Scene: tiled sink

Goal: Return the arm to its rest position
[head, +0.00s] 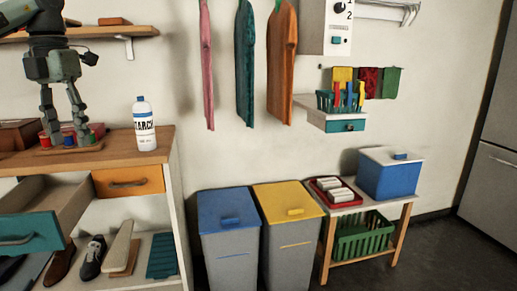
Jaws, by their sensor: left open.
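My left gripper (66,126) comes in from the upper left and points down, its two fingers spread wide. The fingertips overlap the thread spools (68,138) in the picture; I cannot tell whether they touch them. Nothing shows held between the fingers. The spools, red, blue and green, stand on a small wooden holder (70,150) on the wooden worktop (115,153). My right gripper is out of view.
A white starch bottle (145,125) stands upright right of the gripper. Below, a teal-fronted drawer (28,240) is pulled open; the orange drawer (128,182) is shut. A wall shelf (105,31) hangs behind. Blue (230,210) and yellow-lidded (288,205) bins stand right.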

